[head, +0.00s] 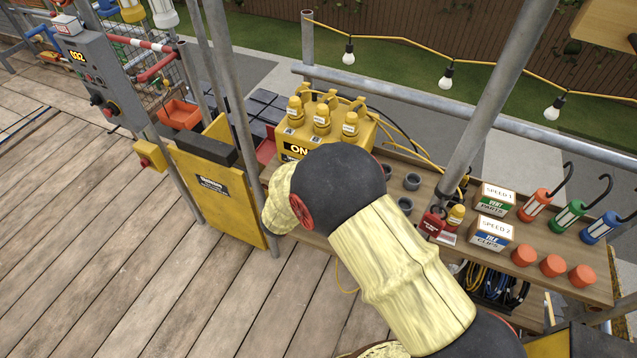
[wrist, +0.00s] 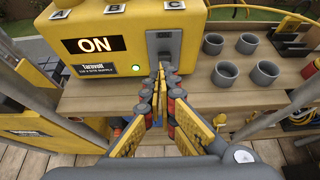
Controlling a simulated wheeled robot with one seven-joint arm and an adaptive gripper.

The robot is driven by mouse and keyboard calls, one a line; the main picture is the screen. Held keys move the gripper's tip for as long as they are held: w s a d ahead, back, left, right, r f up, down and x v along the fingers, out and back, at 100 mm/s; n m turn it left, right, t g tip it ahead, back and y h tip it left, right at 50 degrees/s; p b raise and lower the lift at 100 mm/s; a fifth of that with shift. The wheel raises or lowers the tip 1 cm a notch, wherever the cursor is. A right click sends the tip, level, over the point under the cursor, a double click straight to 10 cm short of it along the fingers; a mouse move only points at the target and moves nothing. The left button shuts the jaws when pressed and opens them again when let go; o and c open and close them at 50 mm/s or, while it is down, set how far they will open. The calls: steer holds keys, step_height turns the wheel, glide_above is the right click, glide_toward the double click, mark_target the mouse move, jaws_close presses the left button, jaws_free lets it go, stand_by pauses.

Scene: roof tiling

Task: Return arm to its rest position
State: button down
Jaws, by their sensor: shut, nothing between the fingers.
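My gripper (wrist: 161,80) is shut and empty in the wrist view. Its fingertips point at a grey switch panel (wrist: 164,42) on the front of a yellow power box (wrist: 197,22); whether they touch it I cannot tell. The box shows a black ON sign (wrist: 95,44) and a lit green light (wrist: 136,69). In the head view my arm (head: 402,270) reaches up from the lower right across the bench, and its dark joint hides the gripper. The yellow box (head: 368,132) with several yellow plugs on top stands just behind it.
The wooden bench (head: 590,280) holds grey cups (head: 412,181), a red padlock (head: 432,222), two labelled boxes (head: 495,197), orange cups (head: 552,265) and hooked lamps (head: 570,215). A scaffold pole (head: 490,110) rises beside my arm. A yellow gate (head: 215,190) stands left; the plank floor (head: 120,250) is clear.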

stand_by(0.4)
steer(key=s+d+r+m+g+h, duration=0.3)
steer(key=s+d+m+g, duration=0.5)
steer(key=s+d+m, duration=0.7)
steer(key=s+d+r+m+t+y+b, duration=0.1)
steer(key=s+d+r+m+y+b, duration=0.1)
steer(key=s+r+m, duration=0.6)
steer(key=s+d+r+m+t+y+b, duration=0.1)
steer(key=s+d+r+m+y+b, duration=0.2)
steer(key=s+d+r+m+y, duration=0.2)
steer(key=s+d+r+m, duration=0.1)
steer(key=s+r+m, duration=0.2)
steer(key=s+r, duration=0.3)
step_height(320, 180, up, 2)
steer(key=shift+d+r+m, duration=0.15)
steer(key=shift+d+m, duration=0.05)
steer(key=shift+m, duration=0.2)
